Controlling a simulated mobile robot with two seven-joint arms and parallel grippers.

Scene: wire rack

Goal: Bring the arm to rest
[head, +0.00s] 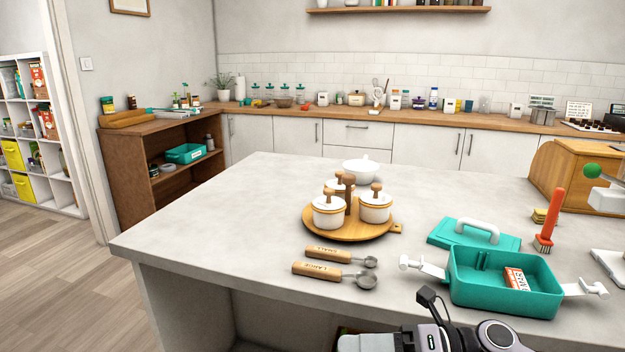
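Part of one of my arms shows at the bottom edge, right of the middle, as grey and black links with a round joint, low in front of the counter. I cannot tell which arm it is. No gripper fingers show in the head view, so what either gripper holds is hidden. The nearest things to the arm are an open teal box (505,292) with white side latches and a measuring spoon (333,275) with a wooden handle. The arm appears apart from both.
The pale island counter (220,228) is bare at its left. A round wooden tray (352,231) holds lidded white pots. A teal lid (474,234), a red-handled brush (549,220) and a wooden bread box (573,175) stand at the right. A brown shelf unit (124,170) stands behind.

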